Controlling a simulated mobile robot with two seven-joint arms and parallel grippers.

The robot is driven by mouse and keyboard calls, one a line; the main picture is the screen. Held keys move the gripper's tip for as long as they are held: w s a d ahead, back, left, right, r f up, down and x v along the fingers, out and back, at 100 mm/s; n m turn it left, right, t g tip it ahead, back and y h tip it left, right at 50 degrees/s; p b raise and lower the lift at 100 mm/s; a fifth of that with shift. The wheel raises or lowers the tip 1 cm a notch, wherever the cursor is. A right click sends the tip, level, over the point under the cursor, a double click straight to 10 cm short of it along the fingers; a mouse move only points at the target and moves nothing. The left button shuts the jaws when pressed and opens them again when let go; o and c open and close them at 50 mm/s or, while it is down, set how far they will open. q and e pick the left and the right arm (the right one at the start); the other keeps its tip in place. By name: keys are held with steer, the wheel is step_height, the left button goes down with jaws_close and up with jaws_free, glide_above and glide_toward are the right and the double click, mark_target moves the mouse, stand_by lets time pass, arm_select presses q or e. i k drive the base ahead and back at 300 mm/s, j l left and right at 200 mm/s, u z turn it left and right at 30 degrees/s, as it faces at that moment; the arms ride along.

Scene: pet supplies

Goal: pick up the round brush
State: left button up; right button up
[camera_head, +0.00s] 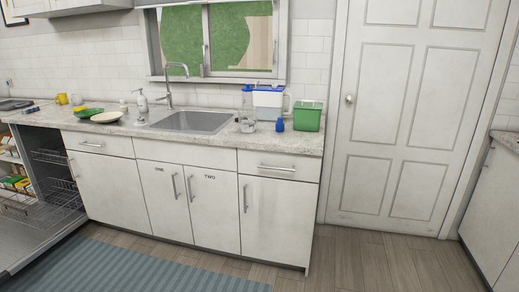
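I cannot pick out a round brush for certain; the counter items are small and far off. Small items on the left of the counter (225,138) include a yellow object (62,99), a green and yellow object (88,112) and a pale round plate or dish (106,117). Neither of my grippers shows in the head view.
A sink (196,122) with a tall faucet is set in the counter. Right of it stand a clear jar (247,122), a white-and-blue container (268,103), a small blue object (280,125) and a green bin (307,117). Wire racks (50,200) stand open at left. Floor (370,262) before the closed door is clear.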

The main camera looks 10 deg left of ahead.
mark_target(123, 108)
steer(key=i+u, duration=0.2)
steer(key=i, duration=0.35)
steer(key=i+l+u, duration=0.2)
steer(key=i, duration=0.35)
steer(key=i+j+u, duration=0.15)
steer(key=i+u, duration=0.6)
steer(key=i, duration=0.15)
steer(key=i+j, duration=0.25)
steer(key=i+j+u, duration=0.1)
steer(key=i, duration=0.4)
steer(key=i+j, duration=0.3)
steer(key=i+j+u, duration=0.05)
